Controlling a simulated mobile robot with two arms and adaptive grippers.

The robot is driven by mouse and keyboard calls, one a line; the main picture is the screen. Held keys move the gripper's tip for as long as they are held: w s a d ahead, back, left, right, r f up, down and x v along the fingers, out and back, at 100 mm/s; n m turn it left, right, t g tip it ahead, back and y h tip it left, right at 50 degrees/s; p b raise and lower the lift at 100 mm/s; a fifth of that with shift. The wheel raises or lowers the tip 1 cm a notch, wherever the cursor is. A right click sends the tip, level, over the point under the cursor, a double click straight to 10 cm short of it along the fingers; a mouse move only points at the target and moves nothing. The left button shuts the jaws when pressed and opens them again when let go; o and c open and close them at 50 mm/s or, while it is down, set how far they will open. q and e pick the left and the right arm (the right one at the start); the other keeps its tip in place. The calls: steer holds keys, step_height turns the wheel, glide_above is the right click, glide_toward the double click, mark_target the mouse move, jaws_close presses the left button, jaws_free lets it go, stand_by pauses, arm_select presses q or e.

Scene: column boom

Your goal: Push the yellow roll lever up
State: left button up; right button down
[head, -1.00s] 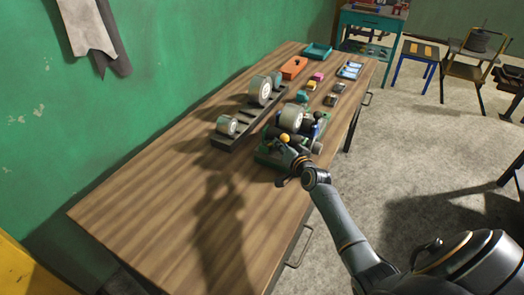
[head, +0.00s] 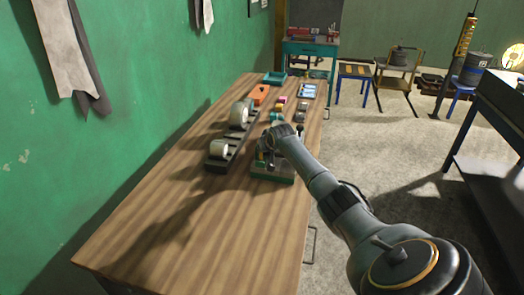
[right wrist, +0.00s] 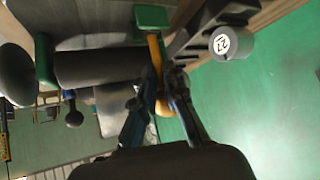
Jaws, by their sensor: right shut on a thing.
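The yellow roll lever (right wrist: 155,50) shows in the right wrist view as a thin yellow bar running down between my fingers, with a rounded yellow end lower down. My right gripper (right wrist: 166,76) is shut on it. The machine with its green base (head: 272,179) stands at the table's right edge in the head view. There my right arm and wrist cover much of the machine, and the fingertips and lever are not clear. A dark roller (right wrist: 98,68) lies left of the lever in the wrist view. My left gripper is not in view.
Tape rolls (head: 219,149) sit on a dark rack left of the machine on the wooden table (head: 200,225). An orange box (head: 259,94), a teal tray (head: 275,78) and small blocks lie farther back. The table's near part is clear.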

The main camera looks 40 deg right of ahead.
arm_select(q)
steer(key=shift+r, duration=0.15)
arm_select(e)
steer(key=shift+w+r, duration=0.1)
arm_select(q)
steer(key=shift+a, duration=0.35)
arm_select(e)
steer(key=c, duration=1.4)
jaws_free()
steer(key=shift+w, duration=0.1)
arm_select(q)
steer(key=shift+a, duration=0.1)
arm_select(e)
steer(key=shift+a, duration=0.1)
steer(key=v, duration=1.1)
steer(key=shift+a+r, duration=0.25)
steer(key=shift+r, duration=0.05)
